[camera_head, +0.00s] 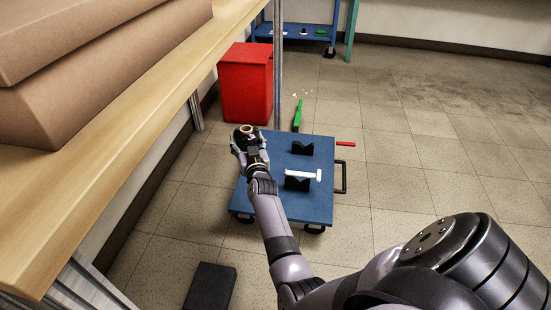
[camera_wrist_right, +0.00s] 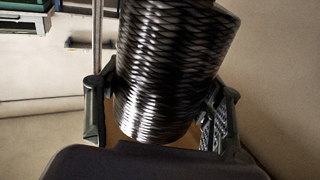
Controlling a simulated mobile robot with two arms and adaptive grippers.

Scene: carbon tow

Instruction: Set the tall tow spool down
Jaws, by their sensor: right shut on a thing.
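The tall tow spool (camera_head: 247,130) shows in the head view mostly as a brown ring-shaped end above my right gripper (camera_head: 248,142), which hides most of it. In the right wrist view the spool (camera_wrist_right: 168,70) is a large cylinder of shiny black woven-looking tow, slightly tilted in the picture. My right gripper (camera_wrist_right: 158,112) is shut on it, one finger on each side. The gripper and spool are over or beside the left back part of the blue cart top (camera_head: 265,195). I cannot tell whether the spool touches anything below. My left gripper is not in view.
On the cart are two black V-shaped blocks, one behind (camera_head: 302,148) and one nearer (camera_head: 297,183), with a white bar (camera_head: 304,174) at the nearer one. A red bin (camera_head: 246,85) and a green brush (camera_head: 298,117) stand behind. A wooden shelf (camera_head: 150,100) is left.

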